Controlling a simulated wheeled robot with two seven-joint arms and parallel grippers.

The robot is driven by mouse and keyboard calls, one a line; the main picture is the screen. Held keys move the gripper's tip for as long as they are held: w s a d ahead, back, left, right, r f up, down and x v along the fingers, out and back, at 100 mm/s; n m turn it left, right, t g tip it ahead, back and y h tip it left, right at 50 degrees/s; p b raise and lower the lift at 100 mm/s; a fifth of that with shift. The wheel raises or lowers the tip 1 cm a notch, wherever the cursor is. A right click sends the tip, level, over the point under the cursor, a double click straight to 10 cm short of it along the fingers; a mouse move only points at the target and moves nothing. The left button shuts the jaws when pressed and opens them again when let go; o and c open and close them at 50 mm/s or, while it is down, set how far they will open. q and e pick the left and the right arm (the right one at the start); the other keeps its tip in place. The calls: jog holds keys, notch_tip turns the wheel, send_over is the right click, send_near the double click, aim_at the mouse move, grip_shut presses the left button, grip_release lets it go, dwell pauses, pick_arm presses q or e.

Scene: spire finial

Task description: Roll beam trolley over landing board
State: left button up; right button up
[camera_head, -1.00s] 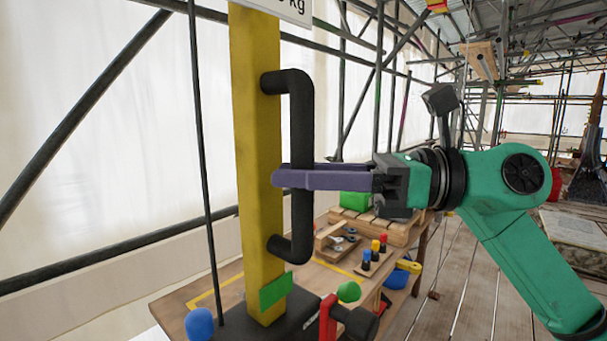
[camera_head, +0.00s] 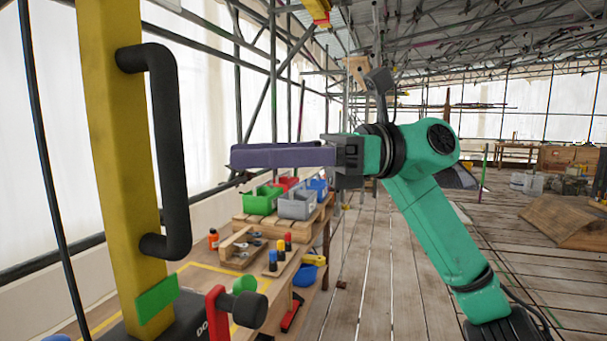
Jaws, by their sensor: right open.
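A small yellow and red block (camera_head: 318,10) hangs from the overhead framework at the top; I cannot tell whether it is the beam trolley. A light wooden board (camera_head: 357,70) shows high up behind my arm; I cannot tell whether it is the landing board. My right gripper (camera_head: 236,158), with purple fingers, is open and empty, pointing left in mid-air. In the picture it is to the right of the black handle (camera_head: 170,150) on a yellow post (camera_head: 115,150), with a gap between them. My left gripper is not in view.
A wooden workbench (camera_head: 205,280) below holds a green bin (camera_head: 262,200), a grey bin (camera_head: 297,204), tools and a red lever (camera_head: 216,315). Scaffold poles and white sheeting line the left. The plank floor (camera_head: 370,260) is open in the middle. A curved wooden piece (camera_head: 565,215) lies at right.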

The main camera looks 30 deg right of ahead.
jog(key=v, duration=0.5)
jog(key=shift+s+d+b, duration=0.1)
jog(key=shift+d+b, duration=0.05)
jog(key=shift+b, duration=0.2)
